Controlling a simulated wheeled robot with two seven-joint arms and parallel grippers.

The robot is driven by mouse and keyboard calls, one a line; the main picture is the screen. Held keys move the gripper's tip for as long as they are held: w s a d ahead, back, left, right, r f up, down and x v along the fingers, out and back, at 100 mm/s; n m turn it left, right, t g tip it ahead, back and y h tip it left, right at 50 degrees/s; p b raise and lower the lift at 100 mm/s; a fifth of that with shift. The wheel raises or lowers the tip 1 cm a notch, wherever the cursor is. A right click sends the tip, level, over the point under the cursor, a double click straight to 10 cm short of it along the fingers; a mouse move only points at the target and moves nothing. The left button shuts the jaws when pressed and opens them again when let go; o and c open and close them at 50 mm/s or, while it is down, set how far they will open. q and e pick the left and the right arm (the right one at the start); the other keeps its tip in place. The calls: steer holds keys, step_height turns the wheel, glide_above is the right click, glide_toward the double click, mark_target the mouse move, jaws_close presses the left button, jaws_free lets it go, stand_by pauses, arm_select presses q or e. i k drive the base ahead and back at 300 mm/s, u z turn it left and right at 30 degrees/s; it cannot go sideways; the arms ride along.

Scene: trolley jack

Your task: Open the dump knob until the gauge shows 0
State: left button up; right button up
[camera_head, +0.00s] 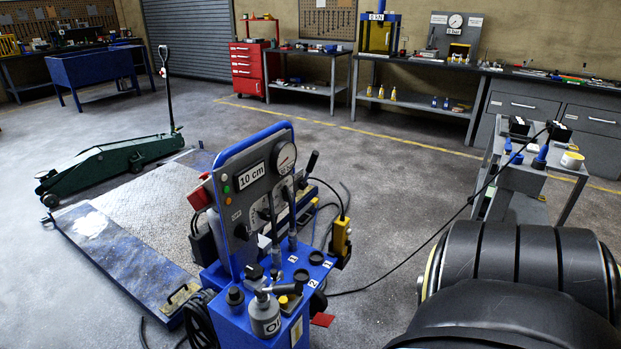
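A blue control stand (251,322) with an upright grey panel (239,206) stands in the middle foreground. The panel has a round white gauge (285,157) at its upper right; its needle is too small to read. A label below the gauge is partly blurred. A display (252,176) reads "10 cm". Several black knobs and levers sit on the panel and on the stand's top, among them a round black knob (235,296) at the front left. I cannot tell which one is the dump knob. Neither of my grippers is in view.
A blue lift platform (128,257) and a green trolley jack (110,163) lie behind the stand to the left. A grey cart (517,178) stands at right, with a black cable running to the floor. My black arm link fills the lower right. Open floor lies behind the stand.

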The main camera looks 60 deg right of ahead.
mark_target(254, 273)
steer(key=z, duration=0.15)
steer(key=i, duration=1.95)
steer(key=z, duration=1.75)
